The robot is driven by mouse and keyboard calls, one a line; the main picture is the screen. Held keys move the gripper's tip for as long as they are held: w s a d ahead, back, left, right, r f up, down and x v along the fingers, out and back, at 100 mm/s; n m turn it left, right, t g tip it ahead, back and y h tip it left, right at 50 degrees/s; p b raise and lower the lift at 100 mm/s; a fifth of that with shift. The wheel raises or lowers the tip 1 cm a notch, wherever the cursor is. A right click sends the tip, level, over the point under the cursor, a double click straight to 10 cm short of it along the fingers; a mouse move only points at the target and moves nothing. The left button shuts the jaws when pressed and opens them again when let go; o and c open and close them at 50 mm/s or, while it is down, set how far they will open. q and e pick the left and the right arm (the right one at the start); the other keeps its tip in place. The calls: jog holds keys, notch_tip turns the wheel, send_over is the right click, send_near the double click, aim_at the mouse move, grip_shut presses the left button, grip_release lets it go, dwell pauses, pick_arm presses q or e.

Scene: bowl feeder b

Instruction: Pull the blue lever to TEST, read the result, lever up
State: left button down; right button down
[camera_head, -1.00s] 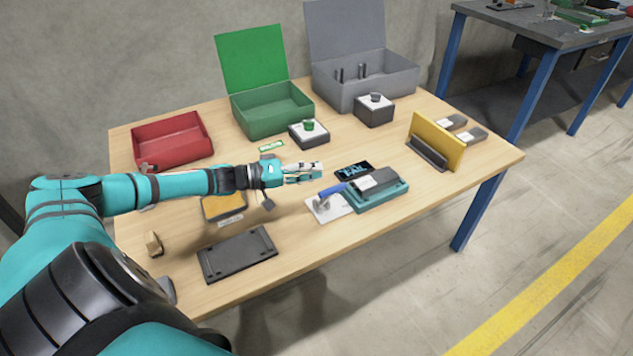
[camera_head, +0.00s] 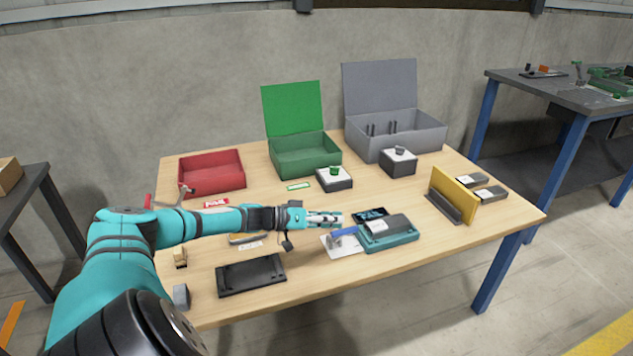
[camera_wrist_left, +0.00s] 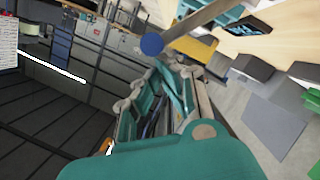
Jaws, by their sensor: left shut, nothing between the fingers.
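The blue lever (camera_head: 345,232) sticks out to the left of the teal test fixture (camera_head: 400,238), nearly level over a white plate (camera_head: 340,250). A dark block with a white label (camera_head: 378,227) lies in the fixture. A small black screen (camera_head: 371,215) lies behind; its text is too small to read. My left gripper (camera_head: 336,219) is shut and empty, just behind and above the lever's free end; contact cannot be told. In the left wrist view, a grey bar with a round blue end (camera_wrist_left: 152,44) shows beyond the fingers (camera_wrist_left: 165,85). My right gripper is out of view.
A red bin (camera_head: 212,172), an open green box (camera_head: 305,155) and an open grey box (camera_head: 395,133) stand at the back. A dark tray (camera_head: 251,276) lies front left. A yellow upright plate (camera_head: 453,194) stands right. The table front below the fixture is clear.

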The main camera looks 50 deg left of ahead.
pick_arm(q)
jog(key=v, duration=1.2)
jog(key=shift+f, duration=0.1)
dwell(0.5)
